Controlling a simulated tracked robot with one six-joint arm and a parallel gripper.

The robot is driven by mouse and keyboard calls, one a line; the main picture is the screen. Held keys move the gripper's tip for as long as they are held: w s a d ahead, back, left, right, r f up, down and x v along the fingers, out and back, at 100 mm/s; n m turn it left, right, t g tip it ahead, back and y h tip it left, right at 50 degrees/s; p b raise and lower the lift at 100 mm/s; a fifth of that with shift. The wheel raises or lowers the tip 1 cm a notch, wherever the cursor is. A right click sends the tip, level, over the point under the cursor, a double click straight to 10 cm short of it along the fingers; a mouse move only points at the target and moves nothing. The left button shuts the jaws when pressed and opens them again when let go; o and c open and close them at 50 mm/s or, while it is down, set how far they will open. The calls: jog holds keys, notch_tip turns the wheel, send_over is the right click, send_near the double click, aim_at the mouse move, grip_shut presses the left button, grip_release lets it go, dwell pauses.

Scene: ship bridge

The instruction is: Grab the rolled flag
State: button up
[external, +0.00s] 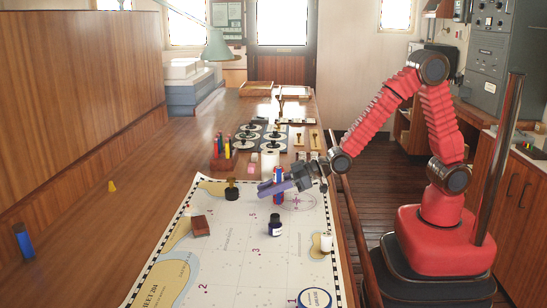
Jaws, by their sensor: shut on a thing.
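The rolled flag (278,173) is a slim upright roll with red and blue parts, above the far part of the sea chart (236,262). My gripper (270,188) reaches in from the right, and its purple-grey fingers are shut on the middle of the roll. The flag shows above and below the fingers; its middle is hidden. I cannot tell whether its lower end touches the chart.
A dark ink bottle (275,225), a white cylinder (326,242), a reddish-brown block (200,226) and a black-topped stamp (232,190) stand on the chart. A wooden holder (222,163) with coloured rolls is behind. The table's left side is mostly clear.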

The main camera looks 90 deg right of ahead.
notch_tip(320, 180, up, 10)
dwell(0.6)
dwell(0.7)
